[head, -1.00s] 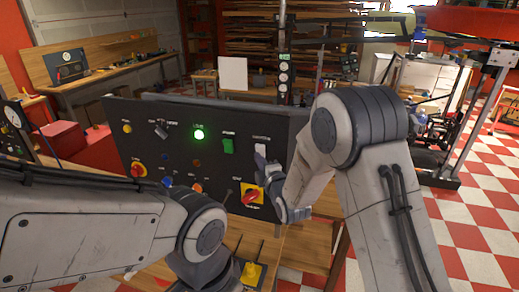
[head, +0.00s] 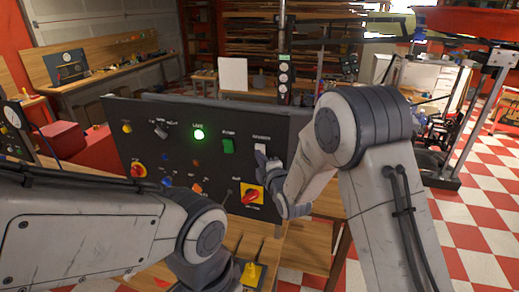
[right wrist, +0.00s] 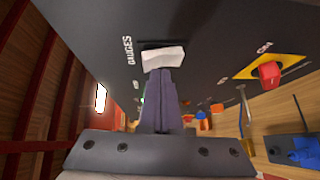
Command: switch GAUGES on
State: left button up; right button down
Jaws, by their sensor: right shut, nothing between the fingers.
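The GAUGES switch is a white rocker (head: 260,148) at the upper right of the dark panel (head: 215,117). In the right wrist view the rocker (right wrist: 163,58) sits beside its GAUGES label, straight ahead of the fingers. My right gripper (head: 261,158) is shut and empty, its tips just below the rocker. In the right wrist view the closed fingertips (right wrist: 160,74) overlap the rocker's lower edge; I cannot tell whether they touch it. My left arm crosses the lower left of the head view, and its gripper is not visible.
A green switch (head: 228,146) and a lit green lamp (head: 198,134) are left of the rocker. A wooden workbench (head: 100,60) stands behind on the left.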

jog(key=shift+w+d+r, duration=0.15)
jog(key=shift+w, duration=0.2)
dwell(0.4)
dwell(0.3)
jog(key=shift+s+a+f+b, duration=0.25)
jog(key=shift+s+f+b, duration=0.1)
jog(key=shift+s+b, duration=0.45)
jog(key=shift+f, duration=0.1)
jog(key=s+b, duration=0.1)
jog(key=s+a+f+b, duration=0.1)
jog(key=s+f+b, duration=0.1)
jog(key=s, duration=0.1)
jog(key=shift+s+a, duration=0.1)
jog(key=shift+a, duration=0.1)
